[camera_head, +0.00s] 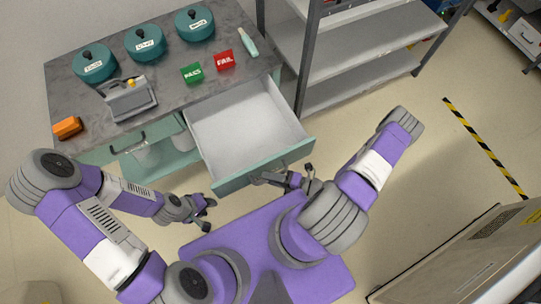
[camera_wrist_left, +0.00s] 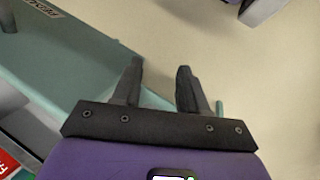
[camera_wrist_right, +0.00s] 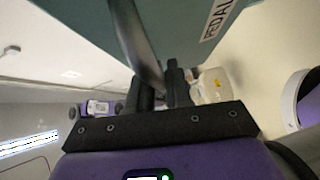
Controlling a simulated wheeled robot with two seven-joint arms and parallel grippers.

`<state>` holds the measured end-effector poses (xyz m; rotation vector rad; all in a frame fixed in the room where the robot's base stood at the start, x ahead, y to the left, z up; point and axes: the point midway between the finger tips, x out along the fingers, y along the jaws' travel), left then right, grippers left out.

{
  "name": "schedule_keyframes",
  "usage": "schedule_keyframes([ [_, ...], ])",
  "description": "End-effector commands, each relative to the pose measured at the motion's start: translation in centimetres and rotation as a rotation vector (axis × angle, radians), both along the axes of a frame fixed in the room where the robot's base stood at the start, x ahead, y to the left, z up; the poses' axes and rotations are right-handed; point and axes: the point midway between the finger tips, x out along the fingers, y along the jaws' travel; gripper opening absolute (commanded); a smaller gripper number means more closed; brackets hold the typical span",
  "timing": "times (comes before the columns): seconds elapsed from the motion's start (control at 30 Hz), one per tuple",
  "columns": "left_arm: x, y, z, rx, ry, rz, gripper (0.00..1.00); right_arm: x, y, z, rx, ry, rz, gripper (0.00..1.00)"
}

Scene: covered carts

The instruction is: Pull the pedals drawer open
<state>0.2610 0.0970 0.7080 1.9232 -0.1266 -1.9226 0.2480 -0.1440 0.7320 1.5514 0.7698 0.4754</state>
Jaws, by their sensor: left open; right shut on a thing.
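The pedals drawer (camera_head: 248,122) stands pulled well out of the grey-topped cart, and its pale inside looks empty. Its teal front also shows in the left wrist view (camera_wrist_left: 75,55) and in the right wrist view (camera_wrist_right: 175,25), with part of a "PEDAL" label in the latter. My right gripper (camera_head: 290,180) is at the drawer front, shut on the dark bar handle (camera_wrist_right: 137,45). The fingers in the right wrist view (camera_wrist_right: 163,88) close around the bar's end. My left gripper (camera_head: 206,208) is open and empty, left of the drawer front and apart from the handle; its spread fingers show in the left wrist view (camera_wrist_left: 160,88).
The cart top (camera_head: 165,75) holds several teal lidded pots, a grey device (camera_head: 128,100), an orange block (camera_head: 67,128), green and red signs and a bottle. A grey shelf rack (camera_head: 360,50) stands right of the drawer. A large panel (camera_head: 460,265) stands lower right.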

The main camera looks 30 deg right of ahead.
Motion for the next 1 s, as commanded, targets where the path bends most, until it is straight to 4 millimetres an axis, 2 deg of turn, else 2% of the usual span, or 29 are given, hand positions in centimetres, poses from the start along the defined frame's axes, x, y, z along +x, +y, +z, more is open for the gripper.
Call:
schedule_keyframes([
  [0.03, 0.0, 0.0, 0.0, 0.0, 0.0, 0.0, 0.43, 0.1, 0.0, 0.0, 0.0, -0.001, -0.002, 0.21],
  [0.13, 0.0, 0.0, 0.0, 0.0, 0.0, 0.0, 0.43, 0.1, 0.0, 0.0, 0.0, -0.001, -0.002, 0.36],
  [0.17, 0.0, 0.0, 0.0, 0.0, 0.0, 0.0, 0.43, 0.1, 0.0, 0.0, 0.0, -0.001, -0.002, 0.38],
  [0.47, 0.0, 0.0, 0.0, 0.0, 0.0, 0.0, 0.43, -0.1, -0.2, 0.0, 0.0, 0.0, -0.002, 0.38],
  [0.8, 0.0, 0.0, 0.3, 0.0, 0.0, 0.0, 0.43, -3.6, -3.8, 0.7, -0.002, 0.001, -0.004, 0.38],
  [1.0, 0.0, 0.0, 0.4, 0.0, 0.0, 0.0, 0.43, -5.0, -5.3, 1.0, -0.001, -0.001, -0.002, 0.38],
])
